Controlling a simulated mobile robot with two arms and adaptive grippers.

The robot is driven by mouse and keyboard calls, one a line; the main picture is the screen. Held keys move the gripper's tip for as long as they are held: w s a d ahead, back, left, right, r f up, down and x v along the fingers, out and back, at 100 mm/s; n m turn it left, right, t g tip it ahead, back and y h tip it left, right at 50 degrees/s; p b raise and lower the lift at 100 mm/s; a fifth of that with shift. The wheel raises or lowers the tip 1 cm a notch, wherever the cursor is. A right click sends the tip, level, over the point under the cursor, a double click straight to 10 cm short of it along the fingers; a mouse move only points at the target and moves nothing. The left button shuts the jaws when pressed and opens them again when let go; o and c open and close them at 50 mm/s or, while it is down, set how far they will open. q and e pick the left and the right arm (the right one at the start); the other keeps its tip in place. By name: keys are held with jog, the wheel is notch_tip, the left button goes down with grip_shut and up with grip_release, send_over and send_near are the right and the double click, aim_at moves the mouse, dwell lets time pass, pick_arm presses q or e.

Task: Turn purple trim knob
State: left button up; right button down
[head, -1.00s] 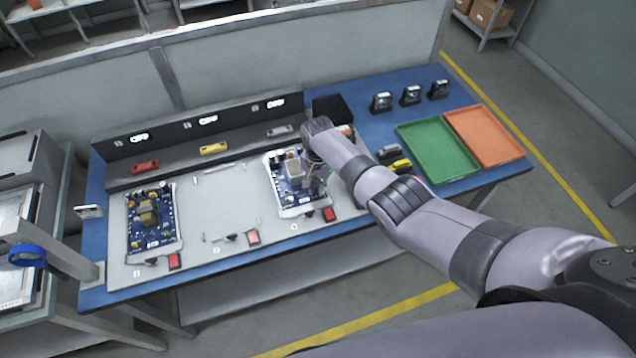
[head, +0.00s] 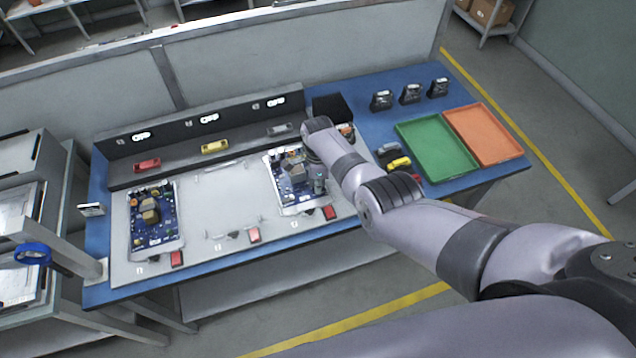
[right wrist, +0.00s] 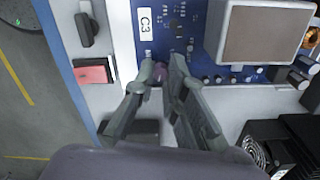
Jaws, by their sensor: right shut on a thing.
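The blue circuit board (head: 290,200) lies at the right station of the bench fixture; in the right wrist view the board (right wrist: 190,28) carries a C3 label and a large metal-cased block. The small purple trim knob (right wrist: 160,72) is near the board's edge, between the fingertips of my right gripper (right wrist: 162,70). The gripper is shut on the knob, which is partly hidden by the fingers. In the head view my right gripper (head: 318,183) reaches down over the board's right side, and the knob cannot be made out there. My left gripper is not in view.
A second blue board (head: 152,225) lies at the left station; the middle station is empty. Red buttons (head: 329,213) line the fixture's front. A green tray (head: 438,145) and an orange tray (head: 484,137) stand to the right. A black fan-like part (right wrist: 262,152) is close to the gripper.

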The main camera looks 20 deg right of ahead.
jog(key=m, duration=0.5)
jog(key=shift+w+r+m, duration=0.1)
jog(key=shift+w+m, duration=0.05)
jog(key=shift+m, duration=0.25)
jog(key=shift+d, duration=0.1)
dwell(0.3)
jog(key=c, duration=1.6)
grip_release()
notch_tip(320, 180, up, 12)
